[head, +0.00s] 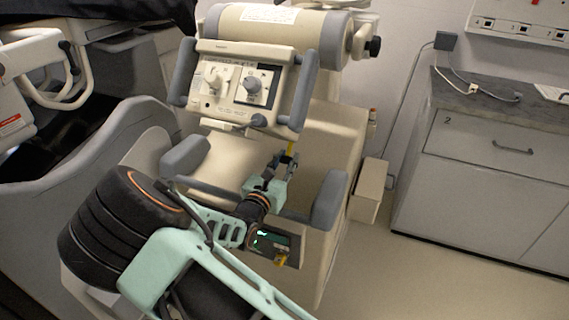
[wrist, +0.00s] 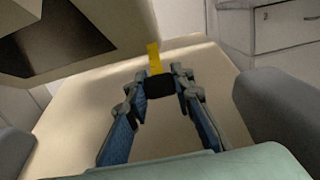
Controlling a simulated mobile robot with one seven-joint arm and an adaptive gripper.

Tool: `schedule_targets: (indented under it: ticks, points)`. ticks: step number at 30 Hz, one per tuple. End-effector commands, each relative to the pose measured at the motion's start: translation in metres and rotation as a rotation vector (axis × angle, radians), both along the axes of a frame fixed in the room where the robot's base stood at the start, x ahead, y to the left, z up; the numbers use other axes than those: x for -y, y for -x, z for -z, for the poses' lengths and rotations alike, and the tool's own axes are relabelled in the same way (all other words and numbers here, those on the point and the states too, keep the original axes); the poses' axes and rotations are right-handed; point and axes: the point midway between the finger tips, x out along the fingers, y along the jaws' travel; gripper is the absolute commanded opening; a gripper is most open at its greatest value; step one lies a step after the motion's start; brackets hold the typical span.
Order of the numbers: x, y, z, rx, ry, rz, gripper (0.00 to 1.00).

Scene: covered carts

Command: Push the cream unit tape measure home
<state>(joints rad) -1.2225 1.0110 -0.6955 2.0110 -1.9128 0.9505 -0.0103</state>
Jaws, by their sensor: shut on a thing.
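The cream unit (head: 335,140) is a large machine with a knob panel (head: 240,84) on its upper part. Its tape measure shows as a short yellow strip (head: 291,149) below the panel. My gripper (head: 282,164) is in front of the unit, under the panel. Its fingers (wrist: 157,85) are closed on the black end piece, one at each side.
Grey padded arms (head: 328,200) (head: 186,157) flank the unit's front. A small green display (head: 270,238) sits low on it, with a yellow item (head: 281,259) below. A grey cabinet (head: 480,185) stands right. A white-railed bed or cart (head: 40,75) is left.

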Motion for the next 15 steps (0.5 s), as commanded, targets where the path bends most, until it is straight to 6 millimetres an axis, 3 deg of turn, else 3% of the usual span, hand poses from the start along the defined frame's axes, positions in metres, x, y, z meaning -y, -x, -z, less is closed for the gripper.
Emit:
schedule_targets:
  ticks: [8, 9, 13, 15]
  points:
    - [0.0003, -0.0018, -0.0027, 0.005, 0.001, 0.0, 0.0]
    - [0.0003, -0.0018, -0.0027, 0.005, 0.001, 0.0, 0.25]
    - [0.0004, -0.0016, -0.0023, 0.004, 0.0, 0.0, 0.39]
    - [0.0004, -0.0014, -0.0021, 0.003, 0.0, 0.0, 0.41]
